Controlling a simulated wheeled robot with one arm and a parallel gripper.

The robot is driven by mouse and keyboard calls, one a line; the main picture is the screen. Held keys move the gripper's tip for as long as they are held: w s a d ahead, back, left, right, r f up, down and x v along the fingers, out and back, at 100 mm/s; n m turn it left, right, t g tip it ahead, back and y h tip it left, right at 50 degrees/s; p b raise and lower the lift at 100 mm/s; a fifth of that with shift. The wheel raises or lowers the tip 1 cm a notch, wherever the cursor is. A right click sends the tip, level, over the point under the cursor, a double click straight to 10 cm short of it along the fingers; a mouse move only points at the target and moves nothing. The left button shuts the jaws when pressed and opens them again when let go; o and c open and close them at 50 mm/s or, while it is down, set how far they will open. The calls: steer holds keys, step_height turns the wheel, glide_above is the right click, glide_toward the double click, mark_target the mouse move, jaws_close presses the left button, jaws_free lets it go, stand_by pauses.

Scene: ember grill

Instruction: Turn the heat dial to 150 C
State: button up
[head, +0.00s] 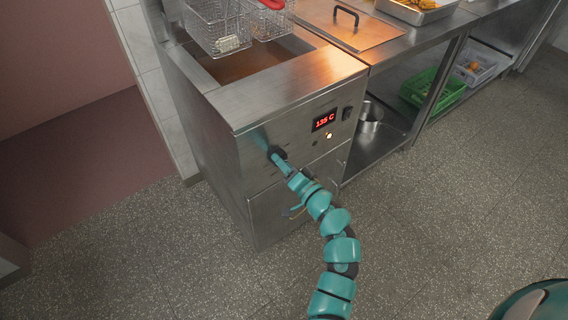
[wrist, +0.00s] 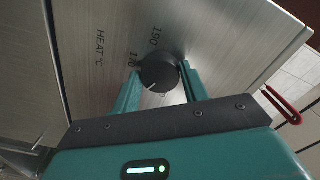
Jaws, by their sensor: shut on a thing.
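The black heat dial (wrist: 158,72) sits on the fryer's steel front panel. My gripper (wrist: 161,82) is shut on it, with one teal finger on each side. A white pointer line on the dial points toward the lower left in the wrist view. Printed marks 190 and what looks like 170, partly hidden, and the words HEAT °C show beside it; other marks are hidden. In the head view my gripper (head: 277,156) reaches the panel at the dial. The red display (head: 324,120) appears to read 125 C.
Wire baskets (head: 218,25) hang over the oil vat (head: 245,65). A steel counter with a green crate (head: 432,88) below stands to the right. The floor in front is clear.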

stand_by(0.4)
steer(key=o, duration=1)
steer(key=shift+s+d, duration=0.1)
steer(key=b+v, duration=0.2)
steer(key=v, duration=1.5)
